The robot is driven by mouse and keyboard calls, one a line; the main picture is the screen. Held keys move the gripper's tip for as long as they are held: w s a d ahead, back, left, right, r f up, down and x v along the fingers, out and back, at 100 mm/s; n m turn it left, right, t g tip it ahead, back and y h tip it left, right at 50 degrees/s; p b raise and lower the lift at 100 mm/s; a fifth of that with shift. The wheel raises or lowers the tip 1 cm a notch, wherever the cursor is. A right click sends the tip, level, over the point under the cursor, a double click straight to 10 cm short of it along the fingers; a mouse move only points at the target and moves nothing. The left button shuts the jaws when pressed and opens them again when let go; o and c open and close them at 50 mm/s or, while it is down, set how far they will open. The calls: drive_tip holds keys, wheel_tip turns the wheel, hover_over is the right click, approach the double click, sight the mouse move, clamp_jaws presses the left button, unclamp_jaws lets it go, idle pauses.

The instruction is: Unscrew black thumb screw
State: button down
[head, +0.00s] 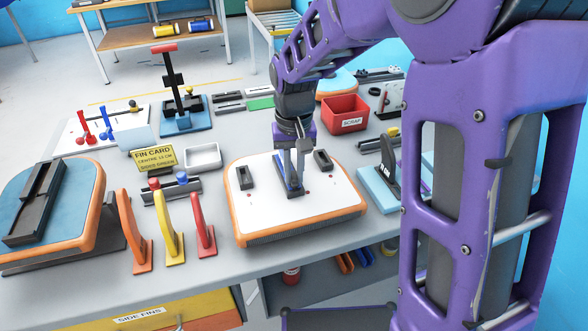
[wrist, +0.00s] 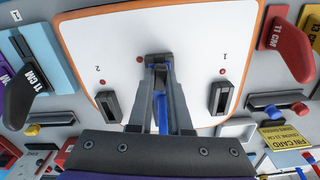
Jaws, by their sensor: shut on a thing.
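A white board with an orange rim (head: 335,197) lies on the bench, and its white face fills the middle of the wrist view (wrist: 200,40). A black fin box with blue in it (head: 283,178) runs along the board's middle; the blue part (wrist: 162,112) shows between my fingers in the wrist view. My gripper (head: 296,183) points down at this box. In the wrist view its fingertips (wrist: 158,64) are shut on a small black piece, apparently the black thumb screw, mostly hidden by the tips. Two black side boxes (wrist: 220,97) (wrist: 111,106) flank it.
Orange, yellow and red fins (head: 203,228) stand at the front left, beside another board (head: 85,205). A rail with coloured knobs (head: 172,191) and a white tray (head: 203,157) stand near the board. A red scrap bin (head: 345,113) is behind, and a fin stand (head: 385,180) is at right.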

drive_tip(key=shift+n, duration=0.7)
drive_tip(key=shift+n+p, duration=0.6)
drive_tip(key=shift+n, duration=1.1)
drive_tip(key=shift+s+n+p, duration=0.1)
drive_tip(key=shift+n+p, duration=0.35)
drive_tip(key=shift+n, duration=1.25)
drive_tip(key=shift+p, duration=0.3)
drive_tip(key=shift+n, duration=0.6)
drive_tip(key=shift+f+n+p, duration=0.1)
drive_tip(key=shift+n+p, duration=0.55)
drive_tip(key=shift+n, duration=0.55)
